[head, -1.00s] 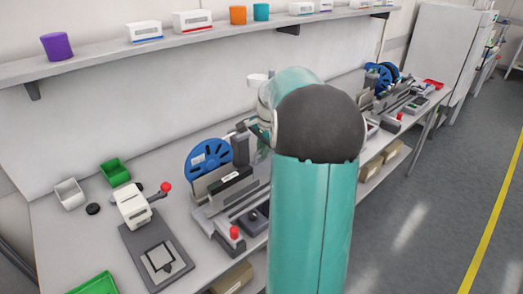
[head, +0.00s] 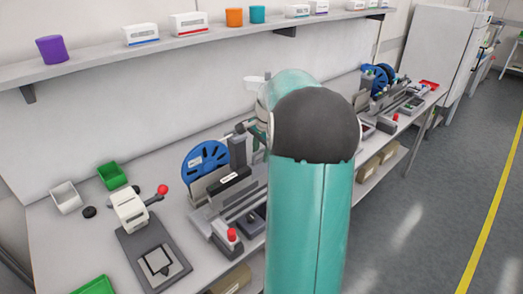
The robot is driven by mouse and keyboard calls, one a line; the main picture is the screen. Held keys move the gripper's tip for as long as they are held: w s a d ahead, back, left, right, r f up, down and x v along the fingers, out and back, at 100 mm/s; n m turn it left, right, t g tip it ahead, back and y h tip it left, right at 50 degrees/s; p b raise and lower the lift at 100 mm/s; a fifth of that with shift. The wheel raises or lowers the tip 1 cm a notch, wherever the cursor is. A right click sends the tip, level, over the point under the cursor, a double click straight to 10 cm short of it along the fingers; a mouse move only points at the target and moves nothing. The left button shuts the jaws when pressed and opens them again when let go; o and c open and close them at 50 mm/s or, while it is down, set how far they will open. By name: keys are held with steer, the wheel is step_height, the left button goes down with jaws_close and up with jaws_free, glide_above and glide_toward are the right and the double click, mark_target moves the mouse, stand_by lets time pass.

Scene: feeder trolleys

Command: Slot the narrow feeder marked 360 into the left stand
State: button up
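The left stand (head: 208,222) is a grey bench fixture with rails and a red knob, left of my teal arm. A blue reel (head: 196,170) with a pale label stands upright at its back, with a grey plate and a dark block in front. A second stand (head: 411,104) with dark blue reels (head: 383,76) is farther right along the bench. I cannot read a 360 marking on any feeder. My arm covers the right part of the left stand. My gripper is mostly hidden behind my arm; only dark parts show beside it, and its fingers cannot be made out.
A lever press (head: 131,215) with a red ball handle stands left of the left stand. Green bin (head: 112,177), white bin (head: 66,198) and green tray (head: 92,286) lie farther left. A wall shelf (head: 95,62) holds cups and boxes. Open floor (head: 410,225) is at right.

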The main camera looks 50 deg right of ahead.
step_height(320, 180, up, 14)
steer(key=s, duration=0.2)
steer(key=shift+s+a+f, duration=0.15)
steer(key=shift+s, duration=0.15)
steer(key=a+r+n+t, duration=0.1)
steer(key=a+n, duration=0.8)
steer(key=a, duration=1.4)
steer(key=s+a+f+n+t, duration=0.1)
steer(key=s+a+f+n, duration=0.2)
steer(key=s+a+n, duration=0.2)
steer(key=s+a+f+n+t, duration=0.1)
steer(key=s+a+f+n, duration=0.3)
steer(key=s+a, duration=0.3)
steer(key=a+n, duration=0.1)
steer(key=a, duration=0.3)
steer(key=shift+s+a+f, duration=0.15)
steer(key=shift+s+a, duration=0.05)
steer(key=shift+a, duration=0.2)
steer(key=shift+a, duration=0.2)
